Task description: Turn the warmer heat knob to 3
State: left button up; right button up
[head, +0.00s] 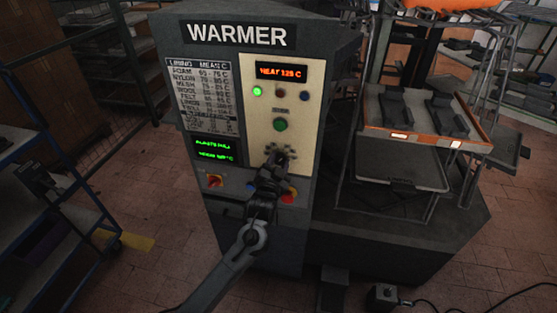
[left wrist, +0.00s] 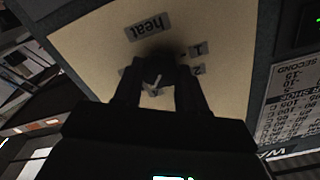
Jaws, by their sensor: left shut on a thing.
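The warmer (head: 237,36) is a tall dark cabinet with a cream control panel (head: 265,112). Its red display (head: 280,72) reads what looks like "HEAT 125 C". The heat knob (left wrist: 155,72) is a dark round knob on the cream panel, under the upside-down "heat" label (left wrist: 148,27). The marks 1 and 2 (left wrist: 198,69) show beside it; other marks are partly covered. My left gripper (head: 277,158) reaches the lower panel in the head view. In the left wrist view its fingers (left wrist: 157,85) are shut around the knob. The knob's exact pointer setting is unclear. My right gripper is not in view.
A green button (head: 280,125) sits above the gripper. A red-and-yellow switch (head: 214,181) and a red button (head: 289,195) are low on the cabinet. A rack with trays (head: 400,164) stands at the right, and a blue-framed shelf at the left.

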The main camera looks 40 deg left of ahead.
pick_arm(q)
jog(key=n+p, duration=0.1)
jog(key=n, duration=0.1)
jog(key=shift+r+n+p, duration=0.1)
jog(key=shift+n+p, duration=0.3)
jog(key=n+p, duration=0.1)
jog(key=n, duration=0.1)
jog(key=shift+a+n, duration=0.1)
jog(key=shift+n, duration=0.3)
jog(key=n+p, duration=0.1)
jog(key=n, duration=0.3)
jog(key=shift+s+p, duration=0.1)
jog(key=shift+p, duration=0.3)
jog(key=shift+a+n+p, duration=0.1)
jog(key=shift+n+p, duration=0.2)
jog(key=shift+n, duration=0.9)
jog(key=o, duration=1.1)
jog(key=shift+c, duration=0.2)
jog(key=shift+s, duration=0.1)
